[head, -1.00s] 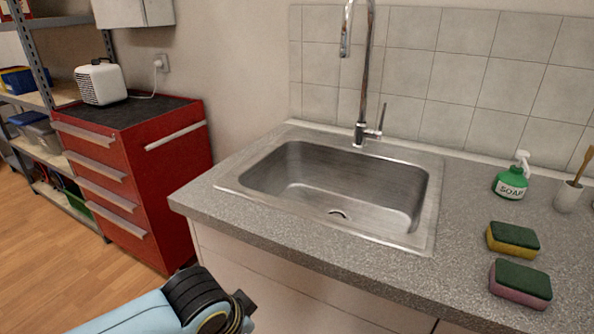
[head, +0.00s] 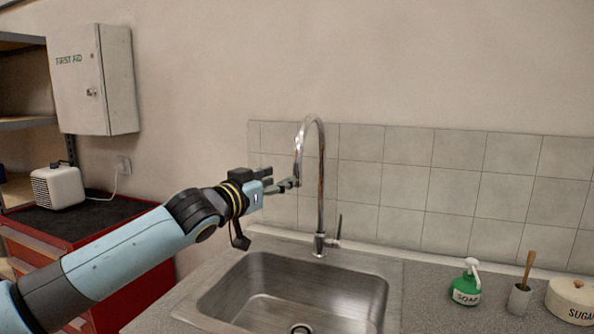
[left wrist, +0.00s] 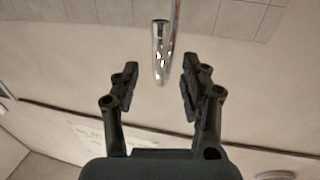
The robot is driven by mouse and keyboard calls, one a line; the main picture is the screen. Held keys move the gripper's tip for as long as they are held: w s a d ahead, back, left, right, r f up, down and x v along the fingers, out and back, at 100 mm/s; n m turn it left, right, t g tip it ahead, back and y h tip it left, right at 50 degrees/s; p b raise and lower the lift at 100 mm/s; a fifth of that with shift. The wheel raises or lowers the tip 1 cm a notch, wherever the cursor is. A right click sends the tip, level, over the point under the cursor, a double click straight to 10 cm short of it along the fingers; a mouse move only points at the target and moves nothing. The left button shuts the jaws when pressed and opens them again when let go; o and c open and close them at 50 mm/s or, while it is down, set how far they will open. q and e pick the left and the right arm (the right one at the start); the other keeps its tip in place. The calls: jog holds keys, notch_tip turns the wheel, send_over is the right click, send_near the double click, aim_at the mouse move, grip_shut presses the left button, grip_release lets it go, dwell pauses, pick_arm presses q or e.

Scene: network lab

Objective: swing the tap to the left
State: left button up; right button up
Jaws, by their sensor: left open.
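The chrome tap (head: 320,190) stands at the back of the steel sink (head: 215,292). Its tall neck arches over, and the spout end hangs down on the left side. A small lever (head: 338,226) sits at its base. My left gripper (head: 292,184) is level with the hanging spout end, at its left in the head view. In the left wrist view, the open jaws (left wrist: 157,82) point at the spout end (left wrist: 160,55), which shows just beyond and between the fingertips. I cannot tell whether a finger touches it. My right gripper is not in view.
A green soap bottle (head: 466,286), a brush in a cup (head: 520,296) and a sugar pot (head: 572,302) stand on the counter at the right. A tiled wall (head: 400,185) is close behind the tap. A first aid cabinet (head: 95,80) hangs at the left.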

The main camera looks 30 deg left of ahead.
aim_at(298, 186)
pick_arm(q)
jog(key=w, duration=0.8)
jog(key=shift+w+a+b, duration=0.15)
jog(key=shift+w+b, duration=0.15)
grip_shut()
jog(key=shift+f, duration=0.1)
jog(key=shift+w+f, duration=0.2)
jog(key=shift+f, duration=0.05)
